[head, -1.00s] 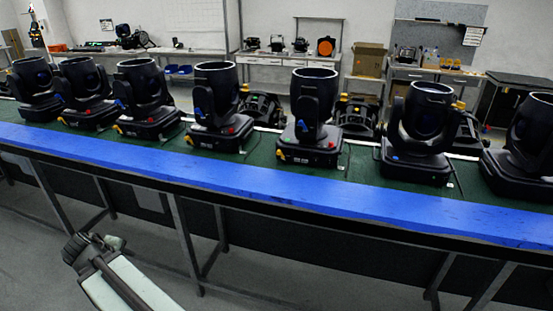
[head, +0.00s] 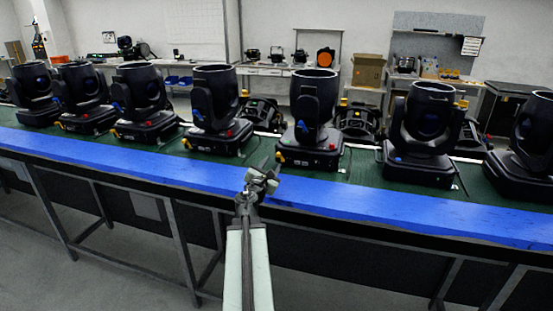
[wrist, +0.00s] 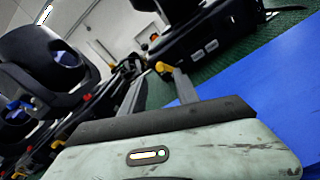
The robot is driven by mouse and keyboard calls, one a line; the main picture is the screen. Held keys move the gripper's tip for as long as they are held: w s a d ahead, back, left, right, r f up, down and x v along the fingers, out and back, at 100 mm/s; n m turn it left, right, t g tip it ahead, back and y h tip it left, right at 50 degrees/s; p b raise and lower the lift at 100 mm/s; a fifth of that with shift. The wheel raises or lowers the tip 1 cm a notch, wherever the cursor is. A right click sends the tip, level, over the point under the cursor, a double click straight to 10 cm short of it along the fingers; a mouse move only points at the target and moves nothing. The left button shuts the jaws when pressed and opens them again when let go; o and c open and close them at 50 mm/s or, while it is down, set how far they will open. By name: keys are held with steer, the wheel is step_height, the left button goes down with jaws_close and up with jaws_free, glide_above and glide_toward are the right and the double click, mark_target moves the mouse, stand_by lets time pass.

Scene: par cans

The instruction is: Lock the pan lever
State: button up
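Black moving-head lights stand in a row on the bench. The nearest one (head: 313,105) is right of my gripper (head: 262,178). A small yellow lever (head: 279,157) sits at the left corner of its base, just above and right of my gripper. In the wrist view, a yellow-orange lever (wrist: 163,67) shows at the base corner, near the tips of my gripper (wrist: 157,78). The two fingers are apart, with the lever seen between or just beyond them; contact cannot be told. A blue lever (head: 301,129) is on the light's yoke.
A blue strip (head: 400,208) runs along the bench's front edge, with green mat (head: 360,170) behind it. Neighbouring lights stand left (head: 214,110) and right (head: 425,135). Dark table legs and frame are below. Floor in front is clear.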

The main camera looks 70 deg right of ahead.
mark_target(277, 155)
steer(key=d, duration=0.6)
steer(key=shift+w+d, duration=0.2)
steer(key=shift+d, duration=0.15)
steer(key=shift+a, duration=0.1)
jaws_close()
